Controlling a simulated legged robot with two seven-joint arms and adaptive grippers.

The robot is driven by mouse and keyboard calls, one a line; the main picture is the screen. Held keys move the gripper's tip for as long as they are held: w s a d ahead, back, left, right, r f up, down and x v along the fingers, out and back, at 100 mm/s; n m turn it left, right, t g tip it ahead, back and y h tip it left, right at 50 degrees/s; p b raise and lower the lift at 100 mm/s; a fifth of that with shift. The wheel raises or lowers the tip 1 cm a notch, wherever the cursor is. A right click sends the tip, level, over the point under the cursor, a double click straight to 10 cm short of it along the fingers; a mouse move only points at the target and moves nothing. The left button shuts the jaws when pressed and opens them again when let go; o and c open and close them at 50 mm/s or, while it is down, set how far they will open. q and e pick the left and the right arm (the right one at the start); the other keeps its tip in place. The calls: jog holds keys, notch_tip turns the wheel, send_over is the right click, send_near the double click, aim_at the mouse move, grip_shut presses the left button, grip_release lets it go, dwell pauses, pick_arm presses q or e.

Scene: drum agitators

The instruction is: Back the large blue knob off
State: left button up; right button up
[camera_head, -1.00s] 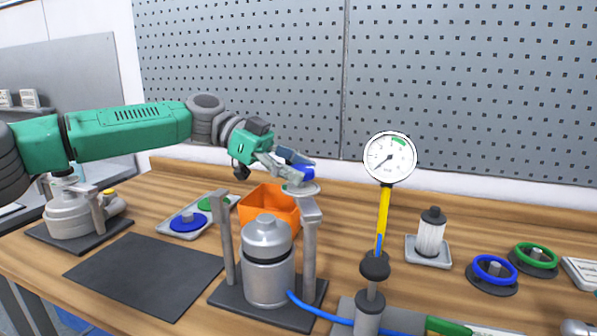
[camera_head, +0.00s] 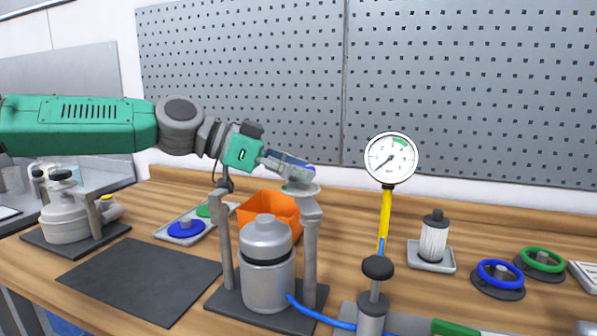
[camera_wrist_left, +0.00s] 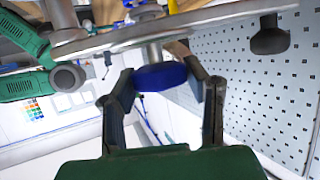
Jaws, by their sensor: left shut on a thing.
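The large blue knob (camera_head: 309,169) is at the top of a grey post stand, by a pale round plate (camera_head: 301,189). In the head view my left gripper (camera_head: 293,163) reaches it from the left and covers most of it. In the left wrist view the blue knob (camera_wrist_left: 160,77) sits between the two dark fingers of my left gripper (camera_wrist_left: 164,82), which is shut on it. A metal stem shows beyond the knob, running into a grey bar (camera_wrist_left: 100,45). My right gripper is not in view.
A metal canister (camera_head: 268,270) stands between the posts below, with an orange bin (camera_head: 270,212) behind. A pressure gauge (camera_head: 390,158) on a yellow stem stands to the right. A tray (camera_head: 165,232) holds a blue disc (camera_head: 186,229). The dark mat (camera_head: 140,275) at left is bare.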

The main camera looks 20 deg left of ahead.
pick_arm(q)
jog(key=shift+w, duration=0.1)
jog(key=o, duration=1.2)
jog(key=shift+a+f, duration=0.1)
jog(key=v, duration=1.2)
jog(key=shift+w, duration=0.1)
